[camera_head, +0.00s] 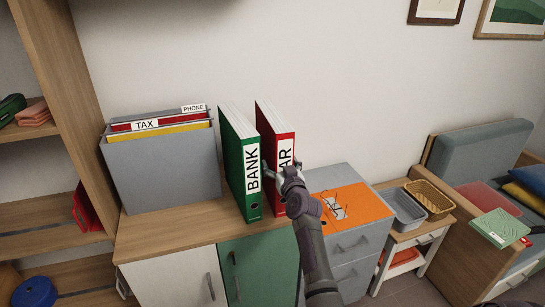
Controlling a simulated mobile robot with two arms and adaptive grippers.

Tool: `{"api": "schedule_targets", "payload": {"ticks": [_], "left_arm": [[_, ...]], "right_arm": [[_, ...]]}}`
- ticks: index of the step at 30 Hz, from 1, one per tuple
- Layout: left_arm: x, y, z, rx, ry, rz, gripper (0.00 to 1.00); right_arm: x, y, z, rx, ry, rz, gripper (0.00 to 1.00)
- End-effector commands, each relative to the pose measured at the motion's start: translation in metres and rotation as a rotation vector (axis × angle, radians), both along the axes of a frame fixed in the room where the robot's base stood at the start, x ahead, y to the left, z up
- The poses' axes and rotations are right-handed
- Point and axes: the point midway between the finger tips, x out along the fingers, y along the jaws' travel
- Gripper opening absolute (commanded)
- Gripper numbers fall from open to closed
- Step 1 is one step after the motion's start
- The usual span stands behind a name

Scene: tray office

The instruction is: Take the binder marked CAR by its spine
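The red binder (276,130) stands upright on the wooden cabinet top. Its white spine label (287,152) shows "AR"; my gripper hides the lower part. My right gripper (282,169) is at the lower half of this spine, with one finger at each side edge. I cannot tell whether the fingers press on it. The green binder marked BANK (236,160) stands upright just left of it, with a narrow gap where the left finger is. My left gripper is not in view.
A grey file box (160,170) with TAX and PHONE folders stands left of the binders. Right of them is a grey drawer unit (355,250) with an orange mat (365,212) on top. Bare wooden top (185,225) lies in front of the box.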

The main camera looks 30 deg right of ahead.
Motion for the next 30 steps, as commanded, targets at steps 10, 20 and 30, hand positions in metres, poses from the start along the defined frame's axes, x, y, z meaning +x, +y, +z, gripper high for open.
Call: {"api": "schedule_targets", "payload": {"ticks": [10,20,30], "left_arm": [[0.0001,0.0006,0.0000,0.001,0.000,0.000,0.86],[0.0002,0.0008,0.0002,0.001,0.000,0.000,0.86],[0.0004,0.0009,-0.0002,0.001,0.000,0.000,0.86]], "right_arm": [[-0.0003,0.0003,-0.0001,0.000,0.000,0.000,0.43],[-0.0001,-0.0003,0.0045,-0.003,-0.009,-0.002,0.00],[0.0002,0.0000,0.0090,-0.004,-0.009,-0.002,0.00]]}}
